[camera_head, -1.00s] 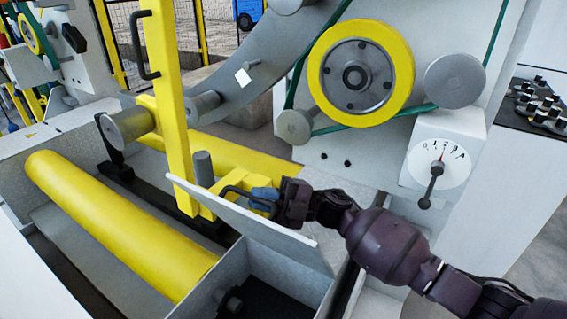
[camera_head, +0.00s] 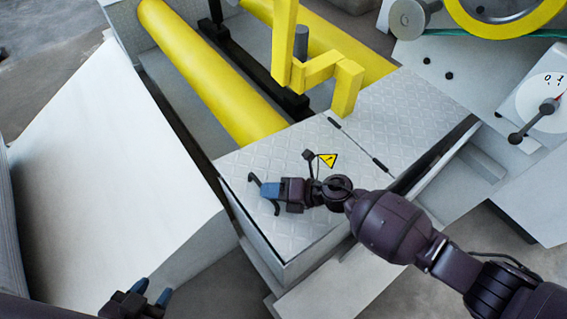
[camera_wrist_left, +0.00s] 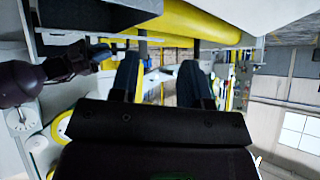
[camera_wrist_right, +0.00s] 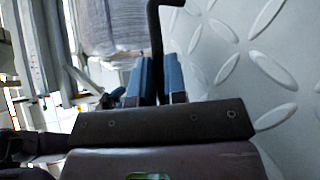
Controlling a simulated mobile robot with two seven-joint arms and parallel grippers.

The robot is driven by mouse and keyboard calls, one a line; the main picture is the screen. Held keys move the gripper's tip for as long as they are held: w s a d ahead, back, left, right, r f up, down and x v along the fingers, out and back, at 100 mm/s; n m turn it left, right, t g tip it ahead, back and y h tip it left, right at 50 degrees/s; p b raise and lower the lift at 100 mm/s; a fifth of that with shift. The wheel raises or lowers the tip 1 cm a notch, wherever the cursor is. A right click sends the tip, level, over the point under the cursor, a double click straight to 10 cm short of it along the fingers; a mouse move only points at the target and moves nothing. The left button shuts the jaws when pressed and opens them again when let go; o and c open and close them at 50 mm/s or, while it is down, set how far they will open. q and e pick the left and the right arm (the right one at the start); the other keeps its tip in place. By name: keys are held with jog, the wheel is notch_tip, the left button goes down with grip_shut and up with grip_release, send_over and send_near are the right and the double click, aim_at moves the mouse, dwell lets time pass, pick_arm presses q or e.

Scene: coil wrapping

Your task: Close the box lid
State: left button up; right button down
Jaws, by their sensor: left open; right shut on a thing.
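The box lid (camera_head: 300,215) is a grey diamond-plate panel with a yellow warning label. In the head view it lies flat or nearly flat over the box (camera_head: 300,268), roughly level with the adjoining plate; the box's inside is hidden. A black handle (camera_head: 254,181) stands at the lid's left edge. My right gripper (camera_head: 268,191) is shut on this handle. The handle (camera_wrist_right: 155,35) and the lid's raised pattern (camera_wrist_right: 250,50) also show in the right wrist view. My left gripper (camera_head: 153,291) is open and empty, low at the left, apart from the lid.
A yellow roller (camera_head: 215,75) lies beyond the box, and a yellow bracket (camera_head: 345,85) stands near the hinge side. A large white panel (camera_head: 110,160) is on the left, above my left gripper. A dial with a lever (camera_head: 540,100) is at the right.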

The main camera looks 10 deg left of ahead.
aim_at(269, 202)
jog(key=shift+n+h, duration=0.4)
jog(key=shift+h, duration=0.2)
jog(key=f, duration=0.5)
jog(key=shift+s+a, duration=0.35)
jog(key=shift+f+t+b, duration=0.3)
jog(key=shift+f, duration=0.35)
pick_arm(q)
jog(key=shift+w+d+r, duration=0.25)
jog(key=shift+w+r, duration=0.05)
jog(key=shift+w, duration=0.15)
pick_arm(e)
jog(key=shift+s+f, duration=0.15)
jog(key=shift+f, duration=0.1)
pick_arm(q)
jog(key=shift+s, duration=0.1)
pick_arm(e)
jog(key=shift+f, duration=0.1)
jog(key=c, duration=1.2)
grip_release()
jog(key=shift+f, duration=0.1)
pick_arm(q)
jog(key=shift+s+a+f, duration=0.1)
jog(key=shift+s+f, duration=0.1)
jog(key=shift+s, duration=0.1)
pick_arm(e)
jog(key=shift+o, duration=0.2)
jog(key=shift+a, duration=0.1)
